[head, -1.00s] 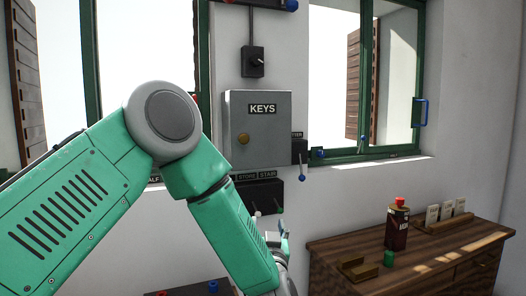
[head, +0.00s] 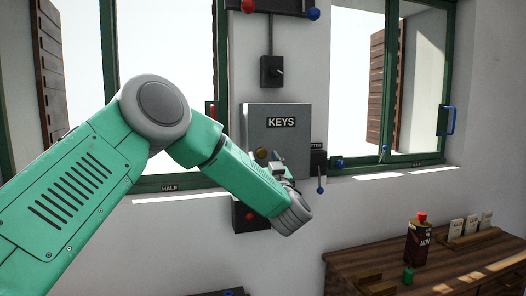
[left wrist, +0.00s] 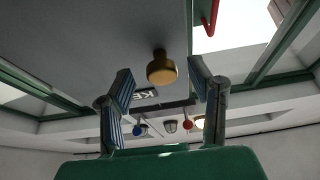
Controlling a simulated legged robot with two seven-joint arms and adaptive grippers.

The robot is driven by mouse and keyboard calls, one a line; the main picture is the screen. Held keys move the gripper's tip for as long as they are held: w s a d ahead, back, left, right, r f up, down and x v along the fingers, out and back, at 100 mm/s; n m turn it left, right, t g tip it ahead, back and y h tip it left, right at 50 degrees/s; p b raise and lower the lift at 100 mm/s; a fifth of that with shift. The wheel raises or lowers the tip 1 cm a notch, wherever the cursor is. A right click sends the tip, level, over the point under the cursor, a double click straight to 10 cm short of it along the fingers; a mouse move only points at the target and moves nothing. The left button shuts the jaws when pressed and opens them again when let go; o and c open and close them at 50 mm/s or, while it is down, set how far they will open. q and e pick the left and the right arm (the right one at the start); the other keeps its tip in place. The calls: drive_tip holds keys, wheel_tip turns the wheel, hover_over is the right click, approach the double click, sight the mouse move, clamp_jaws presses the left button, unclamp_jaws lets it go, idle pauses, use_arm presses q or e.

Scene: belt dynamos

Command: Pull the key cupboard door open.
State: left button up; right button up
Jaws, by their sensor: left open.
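The grey key cupboard (head: 292,142) hangs on the wall between the two windows, with a black KEYS label. Its door looks shut. A brass knob (head: 262,153) sits at the door's lower left. My left gripper (head: 276,160) is at the lower front of the cupboard, partly hidden by its own wrist. In the left wrist view its two fingers are open, and the brass knob (left wrist: 162,68) shows between the fingertips with a gap on each side. How deep the knob sits between them I cannot tell. My right gripper is in neither view.
A black lever box (head: 318,165) with a blue-tipped lever is right beside the cupboard. A switch (head: 272,71) is above it. A dark box (head: 250,216) with a red button is below, partly behind my wrist. A wooden cabinet (head: 350,262) with a bottle (head: 418,243) stands lower right.

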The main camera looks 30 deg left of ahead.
use_arm(q)
drive_tip(key=shift+x, duration=1.1)
drive_tip(key=shift+f, duration=0.1)
drive_tip(key=shift+s, duration=0.1)
clamp_jaws()
drive_tip(key=shift+a+f, duration=0.1)
